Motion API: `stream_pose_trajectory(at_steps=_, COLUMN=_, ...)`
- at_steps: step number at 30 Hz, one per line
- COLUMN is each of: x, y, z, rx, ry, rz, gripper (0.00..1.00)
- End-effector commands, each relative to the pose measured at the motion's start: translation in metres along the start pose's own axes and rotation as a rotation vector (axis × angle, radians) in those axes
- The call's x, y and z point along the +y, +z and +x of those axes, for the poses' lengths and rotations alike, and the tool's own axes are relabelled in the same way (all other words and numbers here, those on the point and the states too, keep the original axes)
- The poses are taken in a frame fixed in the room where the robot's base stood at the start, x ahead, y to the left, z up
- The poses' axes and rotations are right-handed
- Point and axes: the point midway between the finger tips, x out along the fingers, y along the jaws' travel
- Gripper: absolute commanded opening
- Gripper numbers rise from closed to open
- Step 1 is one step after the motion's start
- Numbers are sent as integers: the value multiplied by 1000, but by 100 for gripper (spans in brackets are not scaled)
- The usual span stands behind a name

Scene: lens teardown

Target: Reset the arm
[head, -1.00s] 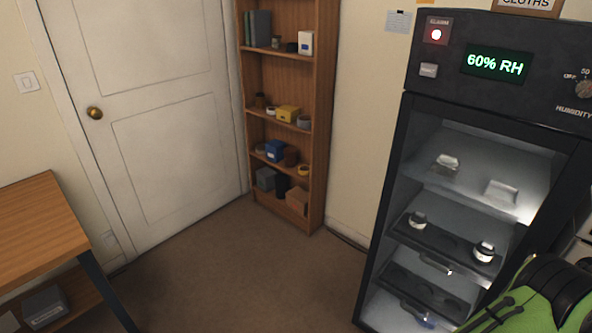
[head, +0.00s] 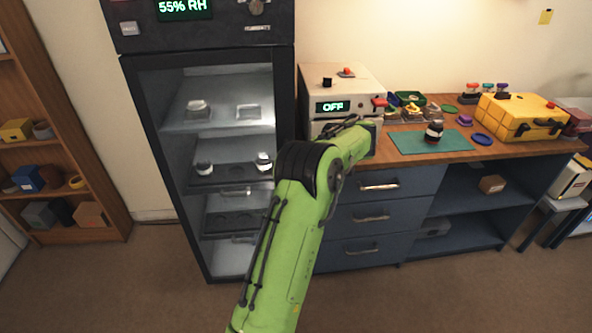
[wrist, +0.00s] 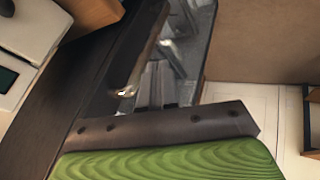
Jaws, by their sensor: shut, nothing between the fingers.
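My green arm (head: 285,240) rises from the bottom of the head view and bends at a dark elbow, with its far end in front of the white oven-like box on the workbench. The fingers cannot be made out in the head view. In the wrist view, the green casing and dark bar of my arm's end fill the bottom. My gripper (wrist: 156,86) shows beyond the bar as two narrow grey fingers close together, shut and empty. Behind it are the dark frame and glass of the cabinet.
A dry cabinet (head: 131,100) reading 55% RH holds lens parts on shelves, left of my arm. The white box (head: 312,85) reads OFF. The bench carries a green mat (head: 405,146), a lens (head: 433,132) and a yellow case (head: 510,118). A bookcase (head: 75,150) stands left; floor is clear.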

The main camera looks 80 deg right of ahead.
Motion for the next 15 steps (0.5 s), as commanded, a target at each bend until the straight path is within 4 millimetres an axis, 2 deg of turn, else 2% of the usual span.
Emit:
stream_pose_trajectory(at_steps=1, x=4, y=1, z=-14, rx=-2, ry=4, rz=2, gripper=0)
stream_pose_trajectory(at_steps=6, x=7, y=5, z=-41, rx=0, ry=2, rz=1, gripper=0)
stream_pose_trajectory(at_steps=9, x=8, y=6, z=-48, rx=0, ry=0, rz=1, gripper=0)
stream_pose_trajectory(at_steps=15, x=7, y=7, z=-49, rx=0, ry=-2, rz=0, gripper=0)
